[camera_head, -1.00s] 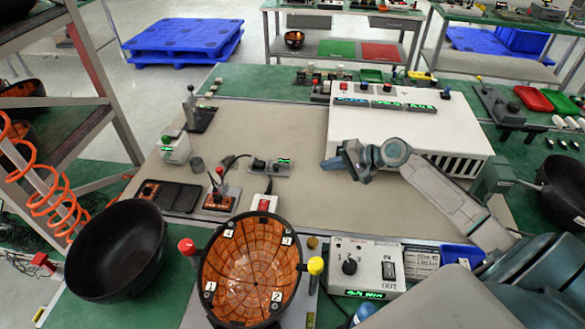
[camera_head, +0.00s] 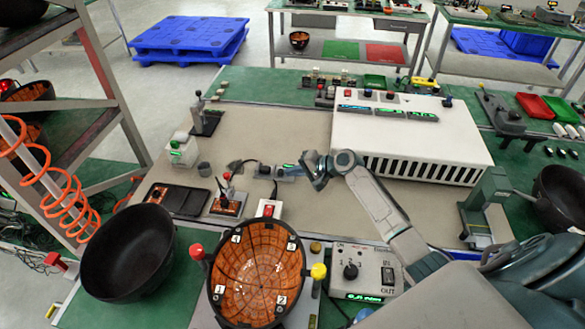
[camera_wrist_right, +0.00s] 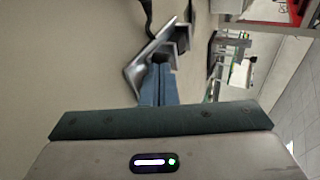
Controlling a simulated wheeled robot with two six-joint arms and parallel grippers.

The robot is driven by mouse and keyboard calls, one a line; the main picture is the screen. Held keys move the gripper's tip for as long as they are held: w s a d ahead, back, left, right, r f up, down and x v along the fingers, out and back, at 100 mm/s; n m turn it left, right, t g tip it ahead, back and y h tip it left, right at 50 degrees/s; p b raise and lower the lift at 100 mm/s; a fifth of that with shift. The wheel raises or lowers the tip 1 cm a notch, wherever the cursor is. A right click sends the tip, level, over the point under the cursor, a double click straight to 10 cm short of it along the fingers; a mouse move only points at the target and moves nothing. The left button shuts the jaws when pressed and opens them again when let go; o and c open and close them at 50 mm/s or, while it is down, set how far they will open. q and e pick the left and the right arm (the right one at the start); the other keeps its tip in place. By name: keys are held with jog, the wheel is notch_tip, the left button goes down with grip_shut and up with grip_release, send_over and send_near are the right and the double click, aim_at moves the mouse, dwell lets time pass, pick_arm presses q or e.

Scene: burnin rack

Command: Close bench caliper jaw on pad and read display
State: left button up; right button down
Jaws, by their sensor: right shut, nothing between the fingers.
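The bench caliper (camera_head: 266,172) is a small grey device on the beige mat, with a small lit green display (camera_head: 288,166) at its right end. The display's digits are too small to read. My right gripper (camera_head: 308,170) is shut and empty, just right of the display. In the right wrist view its blue fingers (camera_wrist_right: 157,76) are together, close to a silver angled metal part with dark blocks (camera_wrist_right: 160,52), seemingly the caliper. I cannot tell whether they touch. The pad and jaw gap cannot be made out. My left gripper is not in view.
A white box with green displays (camera_head: 415,136) stands behind my right arm. A red-switch box (camera_head: 268,209) and an orange-lined bowl (camera_head: 258,272) are in front. A black bowl (camera_head: 128,254) is at left. The mat behind the caliper is clear.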

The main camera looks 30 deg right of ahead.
jog(key=shift+w+a, duration=0.1)
dwell(0.3)
jog(key=shift+w+a, duration=0.55)
jog(key=shift+a, duration=0.3)
jog(key=shift+r, duration=0.1)
jog(key=shift+s, duration=0.1)
